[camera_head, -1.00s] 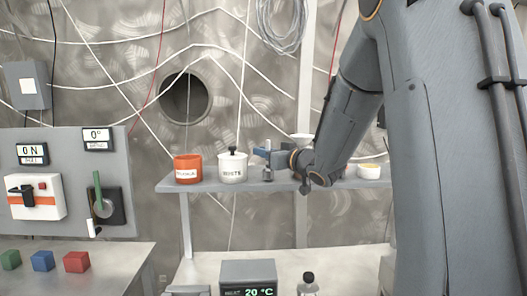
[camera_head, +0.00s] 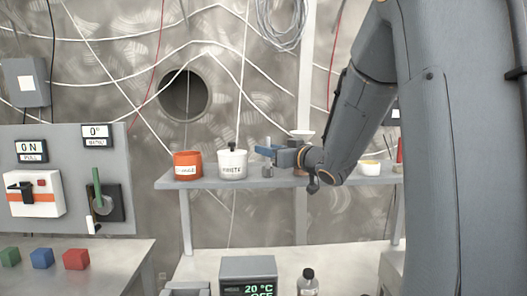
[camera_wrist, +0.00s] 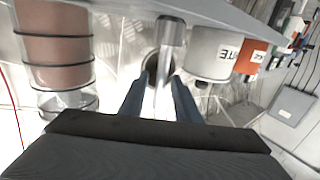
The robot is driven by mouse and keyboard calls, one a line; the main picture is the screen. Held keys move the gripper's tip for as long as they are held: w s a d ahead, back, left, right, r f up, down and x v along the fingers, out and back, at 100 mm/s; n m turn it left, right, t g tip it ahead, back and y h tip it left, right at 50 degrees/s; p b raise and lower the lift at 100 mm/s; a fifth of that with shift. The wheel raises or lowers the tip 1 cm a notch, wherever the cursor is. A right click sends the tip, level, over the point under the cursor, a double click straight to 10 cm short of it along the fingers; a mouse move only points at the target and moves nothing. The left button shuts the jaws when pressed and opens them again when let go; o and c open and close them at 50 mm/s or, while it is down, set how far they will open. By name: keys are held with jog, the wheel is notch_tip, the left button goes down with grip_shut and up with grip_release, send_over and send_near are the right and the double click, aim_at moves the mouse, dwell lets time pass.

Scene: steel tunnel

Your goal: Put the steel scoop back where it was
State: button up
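The steel scoop (camera_head: 267,171) stands on the grey shelf (camera_head: 230,184), to the right of the white lidded pot (camera_head: 232,164). In the wrist view, which is upside down, its steel cup (camera_wrist: 171,34) is at the shelf and its pale handle (camera_wrist: 162,100) runs between my two fingers. My gripper (camera_head: 266,151) is just above the scoop's cup; in the wrist view my gripper (camera_wrist: 158,82) shows its fingers apart, with gaps beside the handle. The finger hides the handle in the head view.
An orange pot (camera_head: 187,165) stands left of the white pot. In the wrist view a ringed brown cylinder (camera_wrist: 58,45) is close on the left. A temperature box (camera_head: 248,272) and a bottle (camera_head: 308,282) are below.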

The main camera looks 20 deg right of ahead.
jog(key=b+v, duration=0.1)
jog(key=v, duration=0.8)
jog(key=shift+s, duration=0.2)
